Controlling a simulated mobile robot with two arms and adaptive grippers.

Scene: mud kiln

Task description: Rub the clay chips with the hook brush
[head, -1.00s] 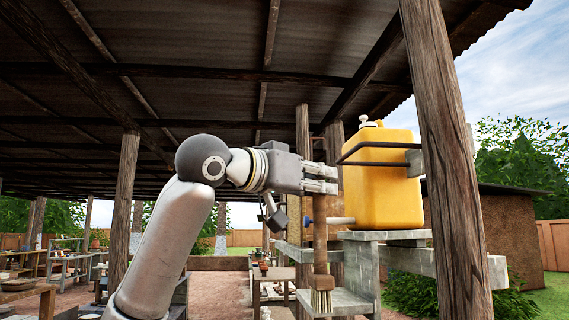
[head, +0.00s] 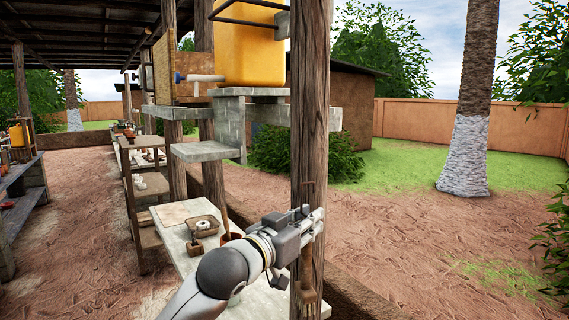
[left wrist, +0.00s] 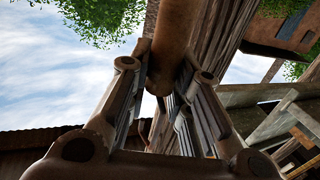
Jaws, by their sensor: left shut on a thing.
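My left gripper (head: 314,220) is shut on the hook brush (head: 306,268), a brown wooden brush hanging upright with its head down. It is in front of a wooden post, and its brown tones blend with the post. In the left wrist view the round brown handle (left wrist: 172,45) sits between the two fingers. I cannot pick out the clay chips for certain in either view. My right gripper is not in view.
The wooden post (head: 310,130) rises close to the gripper. A yellow water tank (head: 250,50) sits on a raised shelf. Open ground lies right.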

